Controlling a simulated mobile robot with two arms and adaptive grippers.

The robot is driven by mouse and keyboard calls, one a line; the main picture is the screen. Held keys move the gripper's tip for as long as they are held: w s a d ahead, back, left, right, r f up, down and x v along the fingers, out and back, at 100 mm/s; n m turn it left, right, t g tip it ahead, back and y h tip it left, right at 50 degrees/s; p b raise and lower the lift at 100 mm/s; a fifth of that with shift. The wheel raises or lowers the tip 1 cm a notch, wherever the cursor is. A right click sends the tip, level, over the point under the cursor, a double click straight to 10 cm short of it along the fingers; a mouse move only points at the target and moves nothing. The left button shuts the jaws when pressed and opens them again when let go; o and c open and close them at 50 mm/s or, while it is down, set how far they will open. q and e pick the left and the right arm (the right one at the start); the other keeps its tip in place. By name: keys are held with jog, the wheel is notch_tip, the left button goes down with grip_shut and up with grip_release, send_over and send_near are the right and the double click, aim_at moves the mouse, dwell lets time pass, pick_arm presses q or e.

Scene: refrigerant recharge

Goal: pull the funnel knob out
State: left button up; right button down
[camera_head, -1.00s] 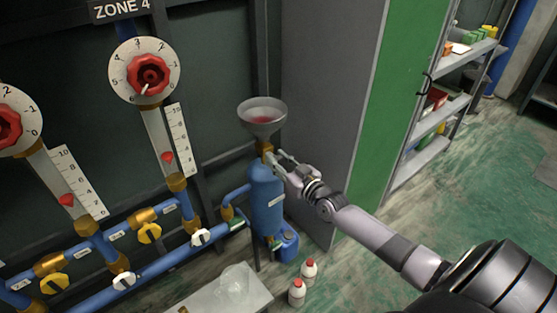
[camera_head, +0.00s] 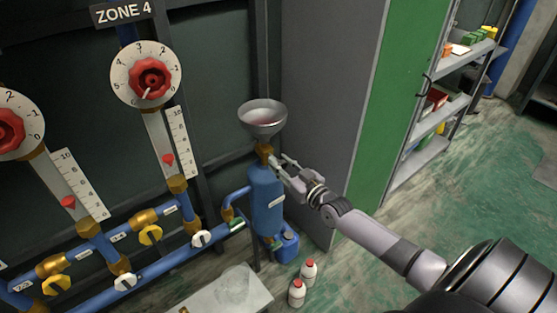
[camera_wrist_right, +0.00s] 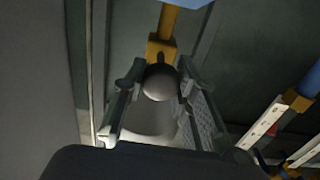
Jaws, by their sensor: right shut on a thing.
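The metal funnel (camera_head: 263,127) stands upright on a brass neck (camera_head: 264,152) above the blue tank (camera_head: 266,195), with a pinkish patch inside its bowl. My right gripper (camera_head: 279,166) reaches in from the right to the brass neck just below the funnel. In the right wrist view a round dark grey knob (camera_wrist_right: 160,82) sits between the two fingers of my right gripper (camera_wrist_right: 158,85), which is shut on it. The brass fitting (camera_wrist_right: 160,50) is just behind the knob. In the head view the gripper hides the knob. My left gripper is not in view.
A grey cabinet side (camera_head: 318,100) with a green front stands close right of the funnel. Blue pipes with valves (camera_head: 150,235) and a red dial (camera_head: 150,80) are at left. Two white bottles (camera_head: 297,293) and a blue canister (camera_head: 286,246) stand below. Floor at right is clear.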

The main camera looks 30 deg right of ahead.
jog(key=shift+s, duration=0.8)
jog(key=shift+f, duration=0.15)
jog(key=c, duration=1.7)
grip_release()
jog(key=shift+o, duration=1.2)
jog(key=shift+s+d, duration=0.1)
jog(key=shift+o, duration=0.9)
jog(key=s, duration=1.2)
jog(key=shift+d, duration=0.45)
jog(key=shift+w, duration=0.1)
